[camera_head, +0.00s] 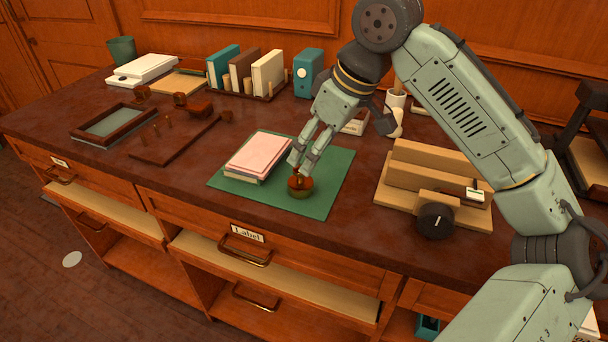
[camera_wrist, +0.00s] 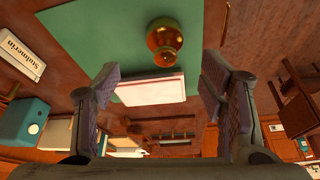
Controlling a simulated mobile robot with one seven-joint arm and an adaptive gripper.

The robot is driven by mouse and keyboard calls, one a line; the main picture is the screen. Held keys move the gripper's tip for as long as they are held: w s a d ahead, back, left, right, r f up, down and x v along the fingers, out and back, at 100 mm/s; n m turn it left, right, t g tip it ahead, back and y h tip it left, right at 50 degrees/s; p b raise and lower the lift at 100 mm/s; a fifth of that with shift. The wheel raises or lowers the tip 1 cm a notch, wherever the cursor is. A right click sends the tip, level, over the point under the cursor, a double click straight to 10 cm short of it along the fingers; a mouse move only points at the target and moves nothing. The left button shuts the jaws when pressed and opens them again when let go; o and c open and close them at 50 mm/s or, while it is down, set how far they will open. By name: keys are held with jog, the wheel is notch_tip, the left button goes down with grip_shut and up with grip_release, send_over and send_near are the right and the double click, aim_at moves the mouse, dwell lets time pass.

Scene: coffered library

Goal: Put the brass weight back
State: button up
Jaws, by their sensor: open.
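The brass weight (camera_head: 300,188) is a small round shiny piece with a knob on top. It stands upright on the green mat (camera_head: 325,204), beside a pinkish-white stack (camera_head: 261,155). The weight also shows in the wrist view (camera_wrist: 164,44), along with the mat (camera_wrist: 90,35) and the stack (camera_wrist: 150,90). My gripper (camera_head: 302,160) points down just above the weight, with its fingertips close to the knob. In the wrist view my gripper (camera_wrist: 162,78) has its fingers wide apart with nothing held between them. Whether a finger touches the weight I cannot tell.
A wooden board with small pegs (camera_head: 172,140) and a framed tray (camera_head: 114,125) lie to the left. Upright books (camera_head: 267,73) stand behind. A tan stepped block with a dark dial (camera_head: 435,220) is to the right. The counter's front edge is near the mat.

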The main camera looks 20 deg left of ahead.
aim_at(300, 175)
jog(key=x, duration=0.2)
jog(key=p+x, duration=0.1)
jog(key=x, duration=0.5)
jog(key=shift+s+a+f, duration=0.2)
jog(key=shift+s, duration=0.1)
jog(key=shift+c, duration=0.5)
grip_shut()
